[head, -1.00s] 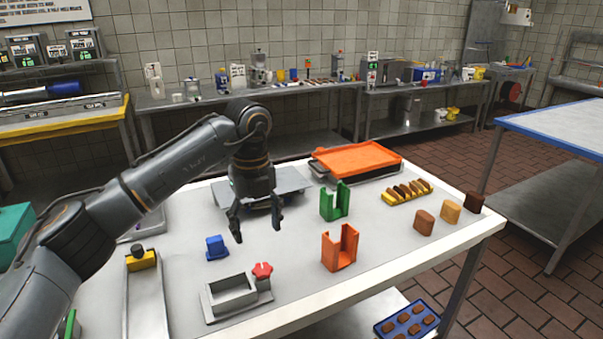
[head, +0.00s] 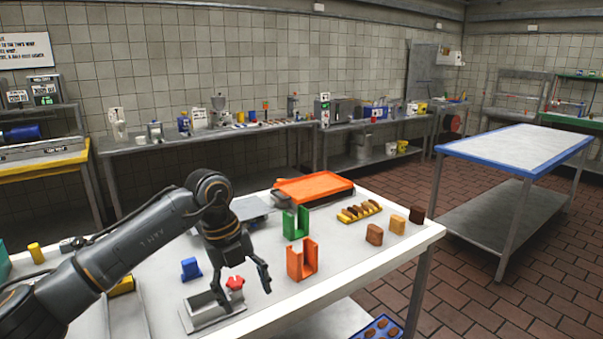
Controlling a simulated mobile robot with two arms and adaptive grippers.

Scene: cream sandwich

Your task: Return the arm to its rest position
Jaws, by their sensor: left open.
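My left gripper (head: 246,287) is open and empty, fingers pointing down. In the view it hangs over the grey rectangular mould with the red knob (head: 235,283), at the front of the white table (head: 365,270). Its fingers partly overlap the mould; I cannot tell the height of the gap. The left arm reaches in from the lower left, bent at its elbow. My right gripper is not in view.
Near the gripper stand an orange holder (head: 301,262), a green holder (head: 296,224) and a blue block (head: 191,269). Behind are an orange tray (head: 314,187) and a yellow rack (head: 360,212). Brown and tan blocks (head: 375,234) stand at the right. A blue-edged table (head: 515,147) is farther right.

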